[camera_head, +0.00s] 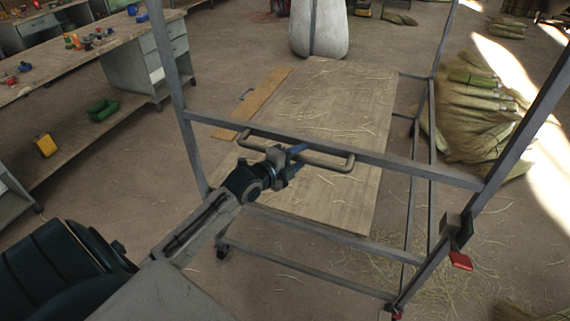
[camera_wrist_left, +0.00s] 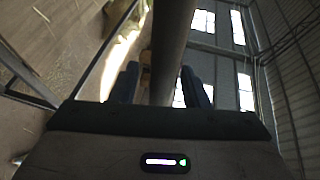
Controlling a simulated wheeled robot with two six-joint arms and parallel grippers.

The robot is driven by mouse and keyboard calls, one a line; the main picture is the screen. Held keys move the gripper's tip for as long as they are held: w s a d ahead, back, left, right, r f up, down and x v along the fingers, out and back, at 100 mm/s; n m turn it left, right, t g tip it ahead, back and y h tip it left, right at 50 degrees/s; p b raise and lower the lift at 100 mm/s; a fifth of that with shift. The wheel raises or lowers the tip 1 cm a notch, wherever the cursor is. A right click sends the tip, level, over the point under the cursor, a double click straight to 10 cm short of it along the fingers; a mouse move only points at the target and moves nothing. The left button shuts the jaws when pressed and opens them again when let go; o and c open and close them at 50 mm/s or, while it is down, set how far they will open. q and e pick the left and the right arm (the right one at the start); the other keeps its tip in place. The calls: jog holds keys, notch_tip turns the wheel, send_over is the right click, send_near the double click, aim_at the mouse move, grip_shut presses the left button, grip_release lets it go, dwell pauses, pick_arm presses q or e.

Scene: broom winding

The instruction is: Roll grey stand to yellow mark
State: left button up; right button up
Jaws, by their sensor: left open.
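The grey stand (camera_head: 345,151) is a tall metal frame with a wooden board (camera_head: 340,100) low inside it and a tan looped handle (camera_head: 326,164) on its near crossbar. A caster shows at its near left foot. In the left wrist view a dark bar (camera_wrist_left: 172,50) runs between the two open fingers, with the fingers on either side; contact cannot be told. My right gripper is not in view. I cannot make out a yellow mark on the floor.
A pale sack (camera_head: 319,30) stands beyond the stand. Broom bundles (camera_head: 478,110) lie at right. Straw litters the floor.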

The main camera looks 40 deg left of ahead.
pick_arm(q)
jog(key=v, duration=0.9)
jog(key=shift+s+r, duration=0.15)
jog(key=shift+s, duration=0.1)
